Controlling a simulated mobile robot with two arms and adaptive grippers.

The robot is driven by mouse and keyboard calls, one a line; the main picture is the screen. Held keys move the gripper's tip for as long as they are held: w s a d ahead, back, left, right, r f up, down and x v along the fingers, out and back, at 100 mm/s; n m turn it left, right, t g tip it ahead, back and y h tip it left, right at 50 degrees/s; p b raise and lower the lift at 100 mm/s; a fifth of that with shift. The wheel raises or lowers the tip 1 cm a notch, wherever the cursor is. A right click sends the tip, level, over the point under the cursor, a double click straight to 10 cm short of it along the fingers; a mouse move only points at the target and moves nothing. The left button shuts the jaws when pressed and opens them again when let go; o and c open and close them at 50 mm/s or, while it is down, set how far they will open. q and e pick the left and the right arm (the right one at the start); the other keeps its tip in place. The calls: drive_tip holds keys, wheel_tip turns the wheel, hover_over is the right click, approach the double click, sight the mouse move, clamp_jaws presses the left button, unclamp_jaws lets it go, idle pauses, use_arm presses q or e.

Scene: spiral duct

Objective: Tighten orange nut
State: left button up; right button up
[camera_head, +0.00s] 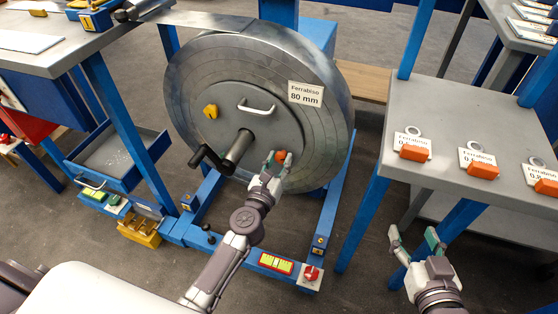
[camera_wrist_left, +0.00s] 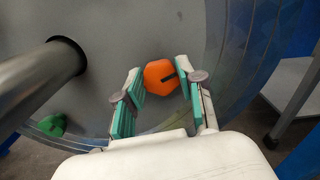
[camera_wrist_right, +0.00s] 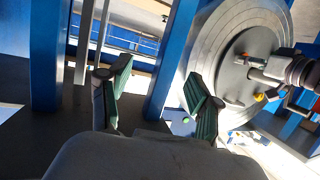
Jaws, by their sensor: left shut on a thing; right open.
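The orange nut (camera_head: 281,155) sits on the face of the large grey round drum (camera_head: 190,85), low and right of its central shaft. My left gripper (camera_head: 277,162) is at the nut. In the left wrist view, the nut (camera_wrist_left: 160,76) lies between the teal finger pads of my left gripper (camera_wrist_left: 159,80), which is shut on it; a dark slot marks the nut's right side. My right gripper (camera_head: 413,237) is open and empty, low in front of the right-hand table. The right wrist view shows its fingers (camera_wrist_right: 158,80) spread apart.
The drum carries a crank shaft (camera_head: 236,152), a silver handle (camera_head: 257,107), a yellow knob (camera_head: 211,111) and an "80 mm" label (camera_head: 306,94). The grey table (camera_head: 450,110) at right holds orange blocks and labels. A blue-legged bench (camera_head: 60,55) stands at left.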

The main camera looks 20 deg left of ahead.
use_arm(q)
drive_tip(key=shift+m, duration=1)
drive_tip(key=m+p, duration=0.1)
drive_tip(key=m, duration=0.1)
drive_tip(key=shift+m, duration=0.3)
drive_tip(key=m+p, duration=0.1)
drive_tip(key=m, duration=0.5)
drive_tip(key=shift+d+m+p, duration=0.1)
drive_tip(key=shift+m+p, duration=0.2)
drive_tip(key=m+p, duration=0.1)
drive_tip(key=m, duration=0.3)
drive_tip(key=shift+d+p, duration=0.1)
drive_tip(key=shift+p, duration=0.2)
drive_tip(key=m+p, duration=0.2)
drive_tip(key=m, duration=0.3)
drive_tip(key=shift+f, duration=0.2)
drive_tip(key=shift+m, duration=0.3)
use_arm(e)
drive_tip(key=s+d+f+g+h, duration=0.1)
drive_tip(key=s+d+f+g, duration=0.1)
drive_tip(key=s+f+g, duration=0.2)
drive_tip(key=s+d+f+g+h, duration=0.1)
drive_tip(key=s+d+f+g, duration=0.2)
drive_tip(key=s+g, duration=0.3)
drive_tip(key=s+f, duration=0.1)
drive_tip(key=s, duration=0.3)
drive_tip(key=shift+s+d+f+m+g+h, duration=0.2)
drive_tip(key=shift+s+f+m+g+h, duration=0.1)
drive_tip(key=shift+f+g+h, duration=0.1)
